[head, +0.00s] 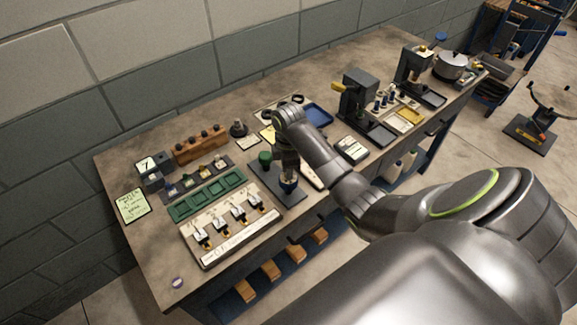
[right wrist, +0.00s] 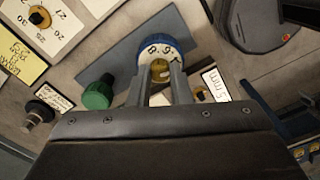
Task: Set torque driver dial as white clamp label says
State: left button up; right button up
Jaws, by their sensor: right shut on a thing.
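The torque driver (head: 288,186) stands on a dark plate at the middle of the bench. In the right wrist view its dial (right wrist: 158,48) shows a white ring with dark numbers, a blue rim and a yellow centre. The numbers are upside down or tilted, and I cannot read the setting surely. My right gripper (head: 287,168) points down at it; in the wrist view the right gripper (right wrist: 160,75) has its fingers shut on the yellow centre. Several white clamps (head: 238,212) sit on a pale labelled board; their writing is too small to read. My left gripper is not in view.
A green knob (head: 265,157) stands close left of the driver. A green tray (head: 207,196), a wooden rack (head: 200,146) and a handwritten note (head: 132,205) lie further left. A black press (head: 357,95) stands to the right. The bench's near left corner is mostly clear.

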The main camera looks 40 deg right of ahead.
jog(key=n, duration=0.3)
jog(key=shift+n, duration=0.4)
jog(key=n, duration=0.4)
dwell(0.4)
jog(key=o, duration=0.4)
jog(key=shift+n, duration=0.5)
jog(key=shift+c, duration=0.2)
jog(key=o, duration=1)
